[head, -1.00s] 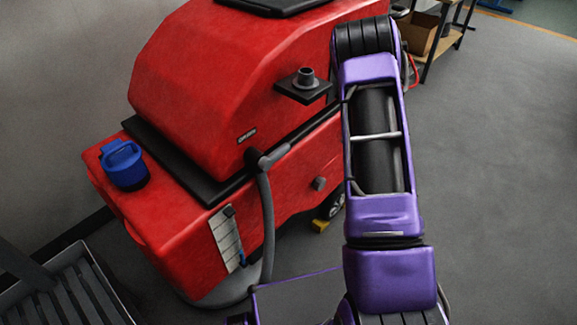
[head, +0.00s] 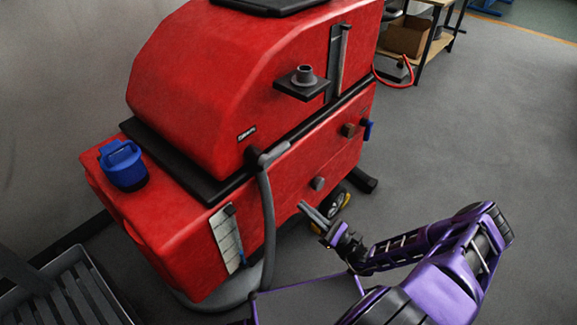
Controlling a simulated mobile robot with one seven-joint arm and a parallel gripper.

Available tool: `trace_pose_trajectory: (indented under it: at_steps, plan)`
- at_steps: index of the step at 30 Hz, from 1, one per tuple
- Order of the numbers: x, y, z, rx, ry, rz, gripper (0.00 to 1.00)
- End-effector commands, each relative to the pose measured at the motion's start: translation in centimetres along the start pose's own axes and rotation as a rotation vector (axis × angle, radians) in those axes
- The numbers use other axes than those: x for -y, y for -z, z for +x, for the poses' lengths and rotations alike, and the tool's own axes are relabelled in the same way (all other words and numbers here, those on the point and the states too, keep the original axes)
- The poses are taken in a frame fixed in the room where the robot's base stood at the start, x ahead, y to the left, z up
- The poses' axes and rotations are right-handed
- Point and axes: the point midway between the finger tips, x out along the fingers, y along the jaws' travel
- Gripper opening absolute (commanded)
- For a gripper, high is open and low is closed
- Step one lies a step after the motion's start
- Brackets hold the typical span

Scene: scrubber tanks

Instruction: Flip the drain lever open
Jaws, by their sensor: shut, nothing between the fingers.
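The red scrubber machine (head: 200,80) fills the middle of the head view. A small blue lever (head: 368,129) hangs upright at the right end of its lower tank, beside a brownish round fitting (head: 348,130). Another small blue piece (head: 242,258) sits at the foot of the clear level strip (head: 227,238). The frames do not show for certain which is the drain lever. My gripper (head: 303,206) is shut and empty, in front of the lower tank near a grey knob (head: 317,183). It appears apart from both blue pieces.
A grey drain hose (head: 267,215) hangs down the tank front. A black shelf with a grey spigot (head: 303,77) juts out above. A blue cap (head: 122,164) tops the left end. A slatted grey rack (head: 75,295) stands front left. Floor (head: 480,130) is clear at right.

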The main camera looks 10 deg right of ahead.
Motion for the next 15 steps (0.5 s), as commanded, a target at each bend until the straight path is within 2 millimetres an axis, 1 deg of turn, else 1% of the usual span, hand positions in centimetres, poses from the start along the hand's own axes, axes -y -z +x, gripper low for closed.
trace_pose_trajectory:
  at_steps: [1,3,5,15]
  plan:
    - [0.8,-0.4,0.0,0.029,0.052,-0.006,0.00]
    - [1.6,-0.8,0.0,0.055,0.097,-0.014,0.00]
    - [2.0,-1.1,0.0,0.067,0.119,-0.017,0.00]
    - [2.2,-1.1,0.0,0.072,0.127,-0.019,0.00]
